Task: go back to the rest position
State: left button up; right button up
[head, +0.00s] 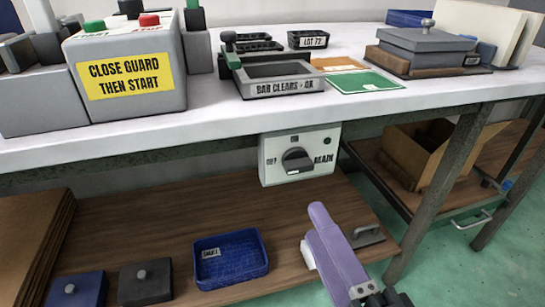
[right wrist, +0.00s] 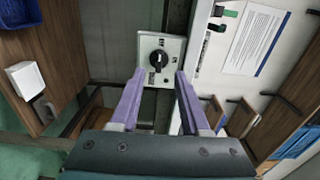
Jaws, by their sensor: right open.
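My right gripper (head: 320,212) has purple fingers and shows at the lower middle of the head view, in front of the lower shelf. In the right wrist view the two fingers of my right gripper (right wrist: 160,76) stand apart with nothing between them. They point toward the grey MAIN switch box (right wrist: 175,42), which lies beyond the fingertips. The box (head: 270,158) hangs under the bench front in the head view, with a black rotary knob (head: 297,161). The gripper appears clear of it. My left gripper is not in view.
The white bench (head: 225,120) carries a control box (head: 130,75) with a yellow sign, a grey tray (head: 280,88) and a green card (head: 362,82). The wooden lower shelf (head: 150,215) holds a blue basket (head: 230,258). A bench leg (head: 440,185) stands right of the gripper.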

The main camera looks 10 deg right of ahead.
jog(key=s+a+r+n+g+y+p, duration=0.1)
jog(key=a+r+n+g+y+p, duration=0.2)
jog(key=r+n+p, duration=0.45)
jog(key=s+a+r+n+g+y+p, duration=0.1)
jog(key=a+r+n+g+y+p, duration=0.3)
jog(key=r+p, duration=0.65)
jog(key=s+d+r+n+g+h+p, duration=0.75)
jog(key=s+d+r+p, duration=0.55)
jog(key=r+p, duration=0.45)
notch_tip(320, 180, up, 35)
jog(key=p, duration=3.6)
jog(key=shift+w+d+r+p, duration=0.2)
jog(key=shift+w+d+p, duration=0.1)
jog(key=shift+d+p, duration=0.15)
